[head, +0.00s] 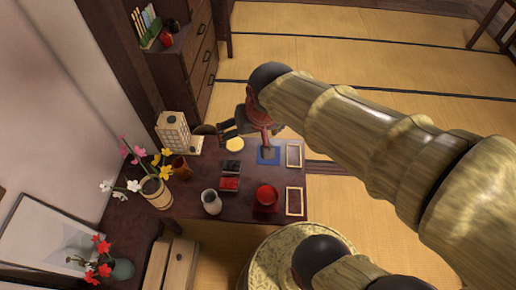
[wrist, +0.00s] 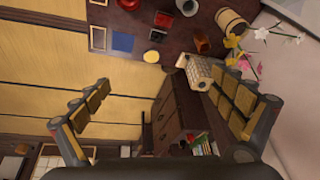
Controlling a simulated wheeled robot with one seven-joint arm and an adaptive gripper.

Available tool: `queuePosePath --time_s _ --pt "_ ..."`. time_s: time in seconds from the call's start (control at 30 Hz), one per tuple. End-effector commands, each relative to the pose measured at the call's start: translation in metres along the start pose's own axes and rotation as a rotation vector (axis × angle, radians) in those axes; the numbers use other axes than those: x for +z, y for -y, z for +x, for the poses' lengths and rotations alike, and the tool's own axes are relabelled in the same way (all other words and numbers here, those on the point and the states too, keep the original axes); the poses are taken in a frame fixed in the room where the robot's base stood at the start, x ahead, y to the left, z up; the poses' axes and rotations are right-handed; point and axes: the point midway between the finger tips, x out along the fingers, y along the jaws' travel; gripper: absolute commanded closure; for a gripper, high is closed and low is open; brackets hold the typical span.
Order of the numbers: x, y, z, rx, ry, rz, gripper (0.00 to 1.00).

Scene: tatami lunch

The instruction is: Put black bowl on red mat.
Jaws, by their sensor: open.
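My gripper (head: 246,140) is open and empty above the far side of the dark table. In the wrist view its two padded fingers (wrist: 161,82) are spread wide, with floor and a cabinet between them. A small black squarish piece (head: 232,169) lies on the table, also in the wrist view (wrist: 157,35); I cannot tell whether it is a bowl.
A blue mat (wrist: 122,42), a yellow round plate (wrist: 150,56), a red bowl (head: 266,196), a red piece (head: 229,184) and a white jug (head: 211,202) crowd the table. A lamp (head: 172,133) and flower vases stand left. The tatami floor (head: 325,65) is clear beyond.

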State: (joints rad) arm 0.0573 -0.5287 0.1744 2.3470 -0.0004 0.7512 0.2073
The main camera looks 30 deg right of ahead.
Motion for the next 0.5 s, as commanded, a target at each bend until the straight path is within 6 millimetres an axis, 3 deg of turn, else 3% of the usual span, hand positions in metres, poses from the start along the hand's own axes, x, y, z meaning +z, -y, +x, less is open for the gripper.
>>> queuePosePath --time_s 0.03,0.1,0.2,0.5 --pt "0.011 0.003 -0.021 -0.011 -0.028 -0.054 0.05" --pt "0.026 0.004 -0.042 -0.020 -0.051 -0.122 0.05" --pt "0.043 0.004 -0.061 -0.029 -0.073 -0.197 0.05" --pt "0.059 0.003 -0.075 -0.035 -0.090 -0.262 0.05"
